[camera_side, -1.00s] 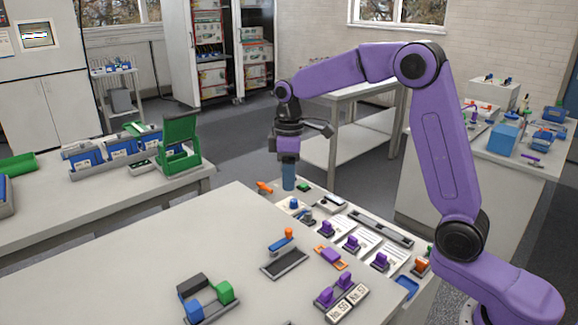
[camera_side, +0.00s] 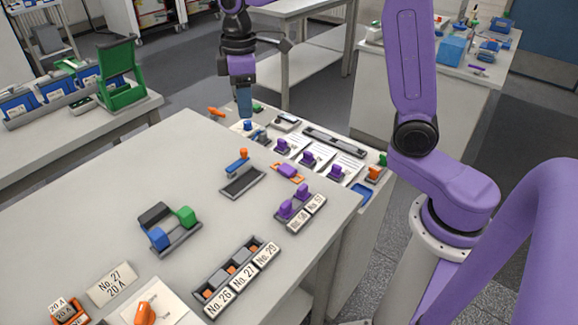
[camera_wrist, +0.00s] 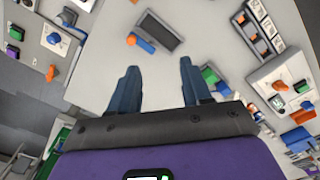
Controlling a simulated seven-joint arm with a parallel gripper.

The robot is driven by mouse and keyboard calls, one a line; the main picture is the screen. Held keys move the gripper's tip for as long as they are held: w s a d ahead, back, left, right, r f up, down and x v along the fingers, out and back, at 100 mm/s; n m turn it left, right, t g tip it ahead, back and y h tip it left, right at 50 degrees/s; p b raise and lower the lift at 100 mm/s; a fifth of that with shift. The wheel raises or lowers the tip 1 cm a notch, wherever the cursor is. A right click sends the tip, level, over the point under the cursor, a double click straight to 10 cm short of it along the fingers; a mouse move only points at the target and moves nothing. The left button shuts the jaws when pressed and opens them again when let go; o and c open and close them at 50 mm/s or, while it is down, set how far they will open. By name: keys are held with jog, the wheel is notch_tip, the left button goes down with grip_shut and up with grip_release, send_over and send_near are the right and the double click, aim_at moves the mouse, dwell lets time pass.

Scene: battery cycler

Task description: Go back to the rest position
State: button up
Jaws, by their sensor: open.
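On the table are a holder with blue and green blocks (camera_side: 170,238), a rack labelled No. 26 to No. 29 (camera_side: 237,279), purple clips (camera_side: 291,208) and an orange piece (camera_side: 145,314). A green open box (camera_side: 122,78) stands on the left bench. Much of the table's middle is clear.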

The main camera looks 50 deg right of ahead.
jog(key=s+d+f+n, duration=0.1)
jog(key=s+f, duration=0.1)
jog(key=s, duration=1.2)
jog(key=s+d+f+n, duration=0.1)
jog(key=s+d+f, duration=0.1)
jog(key=s, duration=1.3)
jog(key=shift+f+n, duration=0.3)
jog(key=shift+f, duration=0.25)
